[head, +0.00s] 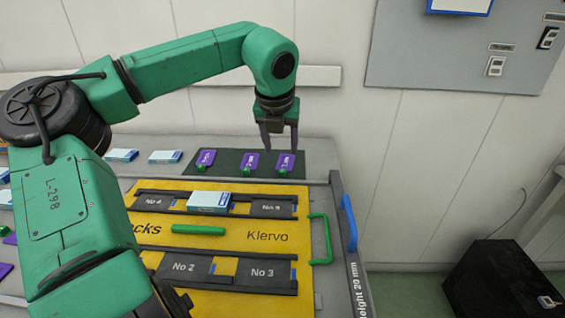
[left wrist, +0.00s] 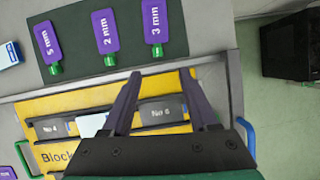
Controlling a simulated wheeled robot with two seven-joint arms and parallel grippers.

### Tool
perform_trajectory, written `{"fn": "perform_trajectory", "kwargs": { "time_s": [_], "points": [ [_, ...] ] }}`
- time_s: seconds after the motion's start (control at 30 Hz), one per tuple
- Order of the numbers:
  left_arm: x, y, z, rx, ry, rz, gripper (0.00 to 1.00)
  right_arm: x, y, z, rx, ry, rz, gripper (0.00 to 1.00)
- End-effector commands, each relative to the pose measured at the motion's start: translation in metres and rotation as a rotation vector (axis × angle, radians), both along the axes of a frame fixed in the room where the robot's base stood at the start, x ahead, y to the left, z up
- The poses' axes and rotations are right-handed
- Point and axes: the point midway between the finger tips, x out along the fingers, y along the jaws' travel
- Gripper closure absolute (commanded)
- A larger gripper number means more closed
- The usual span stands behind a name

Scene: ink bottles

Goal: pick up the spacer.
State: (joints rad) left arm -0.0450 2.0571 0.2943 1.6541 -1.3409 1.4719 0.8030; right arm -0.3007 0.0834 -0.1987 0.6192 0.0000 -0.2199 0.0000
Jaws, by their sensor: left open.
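Three purple spacers with green ends lie side by side on a dark mat (head: 228,171). In the left wrist view they read 5 mm (left wrist: 47,41), 2 mm (left wrist: 105,31) and 3 mm (left wrist: 154,24). In the head view the 3 mm one (head: 286,160) is the rightmost. My left gripper (head: 280,150) is open and empty, pointing down near the 3 mm spacer. In the left wrist view its fingertips (left wrist: 160,74) flank the line of that spacer's green end, short of it. The exact height above the mat is hard to tell. My right gripper does not show.
A yellow board (head: 190,236) with dark labelled blocks lies in front of the mat. A pale blue and white box (head: 209,202) sits on it, with a green bar handle (head: 198,230) nearby. Other small boxes (head: 165,157) lie left of the mat. A wall is close behind.

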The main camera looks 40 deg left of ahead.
Motion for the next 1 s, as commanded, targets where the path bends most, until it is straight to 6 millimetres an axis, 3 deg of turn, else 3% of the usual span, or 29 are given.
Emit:
{"fn": "perform_trajectory", "kwargs": {
  "time_s": [0.1,0.5,0.73,0.77,0.9,1.0],
  "points": [
    [0.008,0.006,-0.027,-0.002,0.005,0.0,0.4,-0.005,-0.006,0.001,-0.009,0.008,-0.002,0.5],
    [0.027,0.022,-0.085,0.0,0.002,0.003,0.4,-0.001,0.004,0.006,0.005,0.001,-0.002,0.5],
    [0.029,0.024,-0.089,0.001,-0.001,0.002,0.4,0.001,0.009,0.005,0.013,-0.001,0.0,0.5],
    [0.029,0.024,-0.089,0.001,-0.001,0.002,0.48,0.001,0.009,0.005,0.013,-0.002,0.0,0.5],
    [0.029,0.023,-0.089,0.001,-0.001,0.002,1.0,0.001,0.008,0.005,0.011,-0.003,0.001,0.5],
    [0.029,0.023,-0.089,0.001,-0.001,0.001,1.0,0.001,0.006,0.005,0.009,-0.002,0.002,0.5]
  ]
}}
